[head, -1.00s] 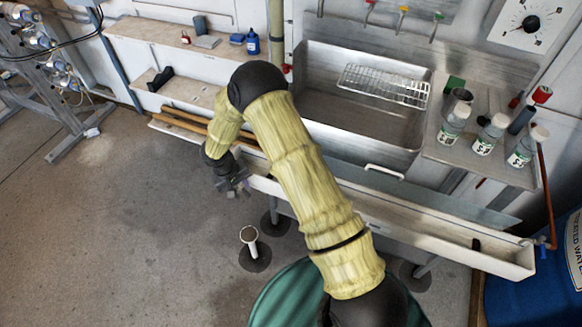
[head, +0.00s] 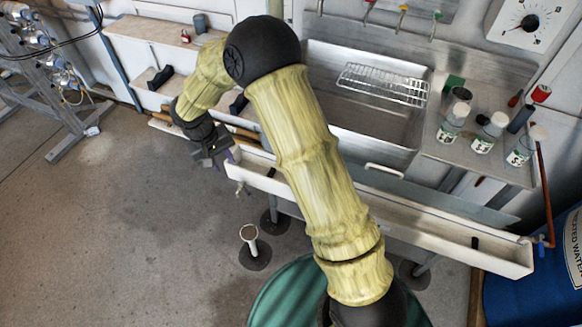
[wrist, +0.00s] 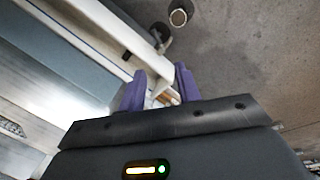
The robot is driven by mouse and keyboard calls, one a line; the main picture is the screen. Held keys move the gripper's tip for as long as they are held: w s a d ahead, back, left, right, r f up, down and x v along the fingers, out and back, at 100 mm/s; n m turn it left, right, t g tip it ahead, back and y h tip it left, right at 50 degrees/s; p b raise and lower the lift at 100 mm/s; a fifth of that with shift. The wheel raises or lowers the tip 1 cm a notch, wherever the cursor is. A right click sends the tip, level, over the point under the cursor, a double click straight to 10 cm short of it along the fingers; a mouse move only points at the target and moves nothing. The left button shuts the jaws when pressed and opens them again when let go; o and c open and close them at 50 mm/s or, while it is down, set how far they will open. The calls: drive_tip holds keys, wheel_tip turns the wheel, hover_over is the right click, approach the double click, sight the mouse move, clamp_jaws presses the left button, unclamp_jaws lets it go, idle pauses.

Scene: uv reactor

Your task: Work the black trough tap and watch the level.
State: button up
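The long white trough (head: 400,223) runs along the front of the bench in the head view; its wall also crosses the wrist view (wrist: 92,37). A small pale fitting (head: 240,188) hangs from the trough's front side, just right of and below my gripper. I cannot tell whether it is the tap. A small dark piece (head: 475,243) stands inside the trough's right end. My gripper (head: 225,159) is over the trough's left part. The level in the trough cannot be made out.
Labelled bottles (head: 484,140) stand to the right. A blue drum (head: 535,290) is at the right edge.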

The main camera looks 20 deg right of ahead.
drive_tip(key=s+d+r+m+y+b, duration=0.1)
drive_tip(key=s+d+r, duration=0.2)
drive_tip(key=s+d, duration=0.3)
drive_tip(key=s+d+r+m+t+y+b, duration=0.1)
drive_tip(key=s+d+r, duration=0.3)
drive_tip(key=s+d, duration=0.3)
drive_tip(key=shift+d+r, duration=0.2)
drive_tip(key=shift+d, duration=1.4)
drive_tip(key=shift+s, duration=0.15)
drive_tip(key=shift+m+t, duration=0.5)
drive_tip(key=s+d, duration=0.2)
drive_tip(key=s, duration=0.1)
drive_tip(key=s+d+r, duration=0.1)
drive_tip(key=s, duration=0.1)
drive_tip(key=shift+w+d, duration=0.1)
